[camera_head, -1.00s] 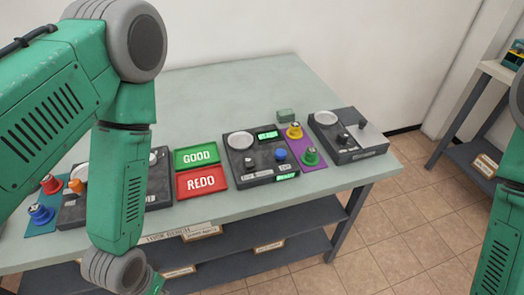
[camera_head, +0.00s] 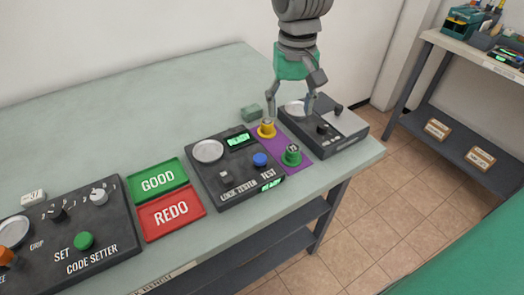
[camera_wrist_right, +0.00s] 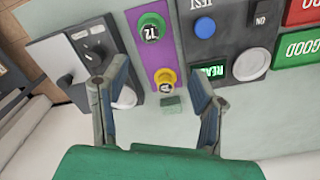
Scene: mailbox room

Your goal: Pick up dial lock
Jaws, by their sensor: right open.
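A yellow dial lock (camera_head: 267,129) and a green dial lock (camera_head: 291,154) stand on a purple mat (camera_head: 275,143) at the table's right side. My right gripper (camera_head: 290,115) is open and empty above the back of the mat, between the yellow lock and the machine at the right. In the right wrist view, the yellow lock (camera_wrist_right: 165,80) shows between the open fingers (camera_wrist_right: 158,76), and the green lock (camera_wrist_right: 152,27) is farther out. An orange dial lock (camera_head: 6,257) is partly cut off at the left edge. My left gripper is not in view.
The lock tester (camera_head: 208,182) stands left of the mat; a grey machine (camera_head: 335,132) stands right of it. A small green block (camera_head: 251,112) lies behind the yellow lock. Green GOOD (camera_head: 157,180) and red REDO (camera_head: 170,214) trays lie further left. The table's back area is clear.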

